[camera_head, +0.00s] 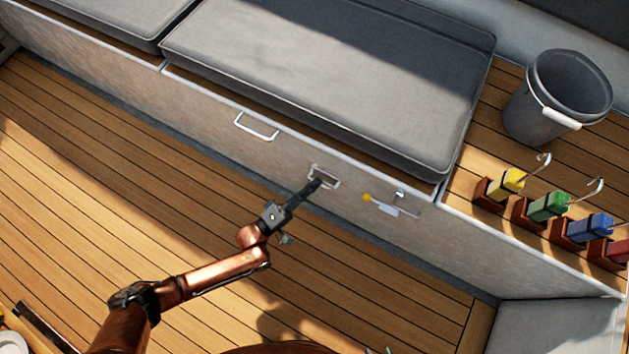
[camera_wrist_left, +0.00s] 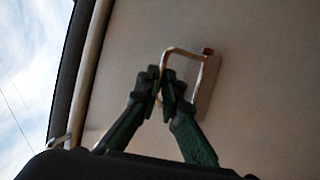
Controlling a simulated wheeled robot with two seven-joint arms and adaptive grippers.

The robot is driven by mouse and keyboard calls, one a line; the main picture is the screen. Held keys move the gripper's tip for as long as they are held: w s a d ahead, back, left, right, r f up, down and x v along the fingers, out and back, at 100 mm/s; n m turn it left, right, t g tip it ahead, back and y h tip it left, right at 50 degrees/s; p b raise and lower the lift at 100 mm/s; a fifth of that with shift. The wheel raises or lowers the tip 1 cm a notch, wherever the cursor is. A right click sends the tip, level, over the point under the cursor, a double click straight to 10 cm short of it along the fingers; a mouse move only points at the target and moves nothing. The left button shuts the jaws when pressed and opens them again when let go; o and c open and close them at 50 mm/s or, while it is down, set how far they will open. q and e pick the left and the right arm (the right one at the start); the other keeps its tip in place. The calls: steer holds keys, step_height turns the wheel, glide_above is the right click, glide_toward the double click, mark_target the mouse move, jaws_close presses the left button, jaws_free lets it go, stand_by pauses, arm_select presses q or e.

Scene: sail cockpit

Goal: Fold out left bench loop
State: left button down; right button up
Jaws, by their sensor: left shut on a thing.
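The bench loop (camera_head: 325,174) is a thin metal loop on a small plate on the front panel of the cushioned bench. In the left wrist view the loop (camera_wrist_left: 183,51) stands out from its plate (camera_wrist_left: 208,88). My left gripper (camera_head: 318,184) is at the loop, its fingers shut on one side of it. The fingertips (camera_wrist_left: 165,82) hide part of that side. My right gripper is in neither view.
A white bar handle (camera_head: 257,127) is left of the loop, and a latch with a yellow tip (camera_head: 390,206) is to its right. A grey bucket (camera_head: 555,98) and several coloured items in wooden holders stand at right. The plank floor (camera_head: 400,290) is largely clear.

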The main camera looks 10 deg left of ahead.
arm_select(q)
steer(key=shift+s+f, duration=0.1)
steer(key=shift+f, duration=0.1)
steer(key=shift+m+h, duration=0.3)
steer(key=shift+h, duration=0.1)
steer(key=c, duration=2.4)
jaws_free()
steer(key=v, duration=1.2)
steer(key=shift+f, duration=0.15)
